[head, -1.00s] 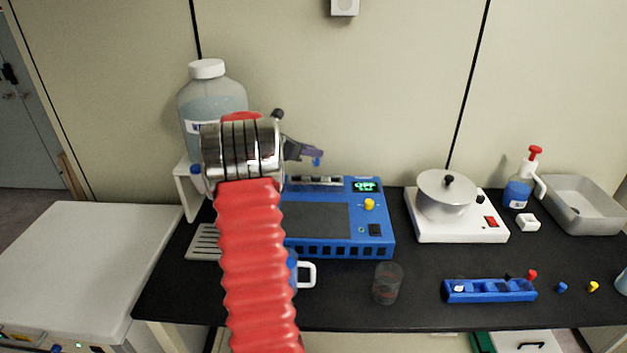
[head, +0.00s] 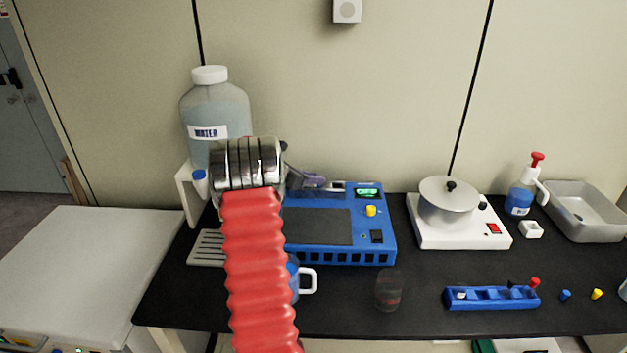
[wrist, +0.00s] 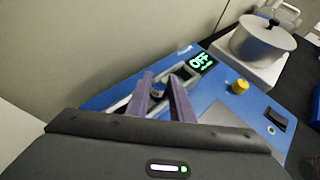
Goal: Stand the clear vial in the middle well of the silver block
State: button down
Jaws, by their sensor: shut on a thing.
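My gripper (head: 313,182) is at the back of the blue machine, with its dark purple fingers low over the silver block (head: 337,186). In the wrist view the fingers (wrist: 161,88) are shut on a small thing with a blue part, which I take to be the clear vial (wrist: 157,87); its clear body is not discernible. The silver block (wrist: 176,73) is a strip along the machine's rear edge. The fingers cover its middle part, so the middle well is hidden. I cannot tell whether the vial's lower end is above or inside a well.
The blue machine (head: 385,245) has a lit display and a yellow knob (head: 371,211). A large water bottle (head: 215,105) stands behind my arm at left. A white hotplate with a pot (head: 447,203) is at right. A glass (head: 389,290) and blue rack (head: 490,298) stand in front.

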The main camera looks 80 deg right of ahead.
jog(key=shift+f, duration=0.25)
jog(key=c, duration=1.6)
grip_release()
jog(key=shift+o, duration=0.2)
jog(key=shift+r, duration=0.1)
jog(key=shift+a+r, duration=0.1)
jog(key=shift+r, duration=0.05)
jog(key=v, duration=1.1)
jog(key=shift+w+a, duration=0.25)
jog(key=shift+a, duration=0.05)
jog(key=shift+r, duration=0.15)
